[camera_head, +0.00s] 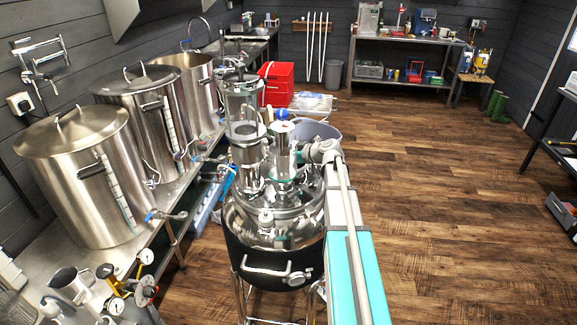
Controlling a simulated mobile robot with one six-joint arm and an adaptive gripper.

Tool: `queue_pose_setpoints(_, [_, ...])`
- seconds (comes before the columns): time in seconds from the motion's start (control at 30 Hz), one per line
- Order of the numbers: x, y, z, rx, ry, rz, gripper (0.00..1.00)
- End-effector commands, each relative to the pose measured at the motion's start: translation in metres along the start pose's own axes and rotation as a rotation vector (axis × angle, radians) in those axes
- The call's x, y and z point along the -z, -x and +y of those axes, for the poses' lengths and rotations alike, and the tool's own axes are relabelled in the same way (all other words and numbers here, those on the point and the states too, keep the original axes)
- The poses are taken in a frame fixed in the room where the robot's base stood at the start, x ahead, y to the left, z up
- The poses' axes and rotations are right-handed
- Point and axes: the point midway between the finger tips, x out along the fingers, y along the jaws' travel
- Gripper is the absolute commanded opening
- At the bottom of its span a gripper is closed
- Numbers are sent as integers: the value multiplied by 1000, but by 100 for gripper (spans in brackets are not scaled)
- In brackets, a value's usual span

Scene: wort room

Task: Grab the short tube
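Several long, pale tubes (317,48) hang side by side from a wooden rack on the far wall. I cannot tell from here which tube is the short one. My arm reaches from the lower right up to the middle of the picture. Its far end is beside the glass and steel fittings on top of the round steel vessel (270,240). My gripper is lost among these shiny fittings, so its fingers and anything between them cannot be made out. The hanging tubes are far beyond my arm.
Steel kettles (70,175) stand on a bench at the left, with gauges (140,275) at its near end. A red crate (276,82) and a grey bin (333,73) are at the back. A shelf (403,42) stands at the far wall. The wooden floor (440,170) at the right is clear.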

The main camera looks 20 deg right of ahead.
Motion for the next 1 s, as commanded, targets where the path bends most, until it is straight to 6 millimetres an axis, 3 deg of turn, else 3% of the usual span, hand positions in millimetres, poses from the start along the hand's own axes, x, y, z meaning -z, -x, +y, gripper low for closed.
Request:
queue_pose_setpoints(0.47, [16,6,0,0,0,0,0])
queue_pose_setpoints(1.0, [68,29,0,-1,-1,0,0])
